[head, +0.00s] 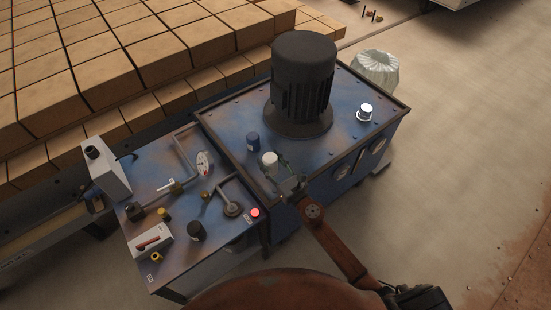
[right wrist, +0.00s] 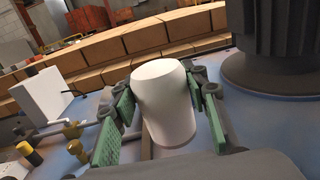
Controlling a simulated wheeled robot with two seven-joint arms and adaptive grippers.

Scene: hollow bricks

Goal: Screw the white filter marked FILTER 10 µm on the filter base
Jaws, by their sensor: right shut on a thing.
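The white filter (head: 269,159) is a plain pale cylinder near the front left edge of the blue tank top. My right gripper (head: 279,168) is shut on it, coming in from the lower right. In the right wrist view the white filter (right wrist: 164,100) stands nearly upright between the two green finger pads, which touch its sides. No marking shows on its visible side. I cannot make out the filter base. My left gripper is not in view.
A blue cylinder (head: 253,141) stands close behind the white filter. A big dark motor (head: 303,80) rises behind. A silver cap (head: 365,113) is at the right. The lower left bench holds pipes, a gauge (head: 204,163), a black cylinder (head: 196,231) and a red button (head: 255,212).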

